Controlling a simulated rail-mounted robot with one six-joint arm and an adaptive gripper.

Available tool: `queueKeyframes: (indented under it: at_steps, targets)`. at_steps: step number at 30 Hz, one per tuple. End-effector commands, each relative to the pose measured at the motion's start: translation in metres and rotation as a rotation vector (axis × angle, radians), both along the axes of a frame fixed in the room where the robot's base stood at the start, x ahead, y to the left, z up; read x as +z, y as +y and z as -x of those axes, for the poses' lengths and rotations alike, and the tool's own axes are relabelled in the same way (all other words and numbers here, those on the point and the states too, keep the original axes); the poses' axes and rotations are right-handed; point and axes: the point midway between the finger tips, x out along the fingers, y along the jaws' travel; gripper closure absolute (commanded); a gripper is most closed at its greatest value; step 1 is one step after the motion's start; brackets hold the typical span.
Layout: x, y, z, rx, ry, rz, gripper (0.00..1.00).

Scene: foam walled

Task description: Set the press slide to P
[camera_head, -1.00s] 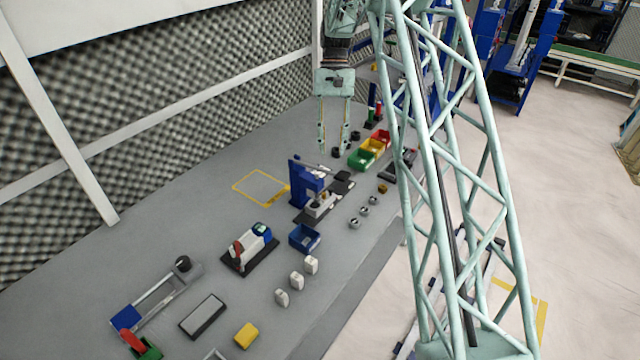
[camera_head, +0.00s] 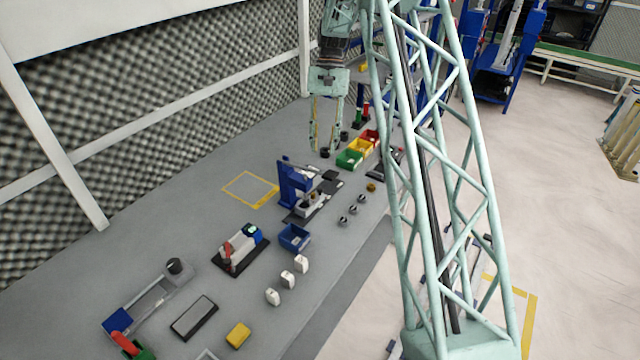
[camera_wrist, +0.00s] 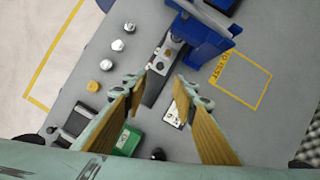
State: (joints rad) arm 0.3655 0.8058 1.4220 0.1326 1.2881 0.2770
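The blue press (camera_head: 291,187) stands on the grey bench around the middle of the head view. Its slide, a light metal block on a dark rail (camera_head: 312,203), lies at its foot. In the wrist view the blue press (camera_wrist: 207,40) is at the top, with the metal slide block (camera_wrist: 168,55) beside it on the dark rail (camera_wrist: 155,88). No P mark can be read. My gripper (camera_head: 325,149) is open and empty, above the bench behind the press. In the wrist view the open gripper (camera_wrist: 165,80) has its fingers apart on either side of the rail's near end, apparently above it.
Green, yellow and red bins (camera_head: 349,159) stand close to the gripper. Round knobs (camera_head: 352,209) line the bench's front side. A blue bin (camera_head: 295,237) and a red-handled fixture (camera_head: 240,246) are nearer. The yellow-outlined square (camera_head: 250,189) is clear.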

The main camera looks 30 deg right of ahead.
Motion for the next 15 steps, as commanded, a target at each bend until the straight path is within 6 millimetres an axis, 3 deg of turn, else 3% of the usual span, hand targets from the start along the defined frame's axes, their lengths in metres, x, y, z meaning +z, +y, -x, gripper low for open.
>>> queueKeyframes:
  at_steps: [8, 15]
  targets:
    - [-0.018, 0.005, 0.006, 0.000, 0.002, -0.001, 0.74]
    - [-0.045, 0.012, 0.014, 0.000, 0.002, -0.001, 0.74]
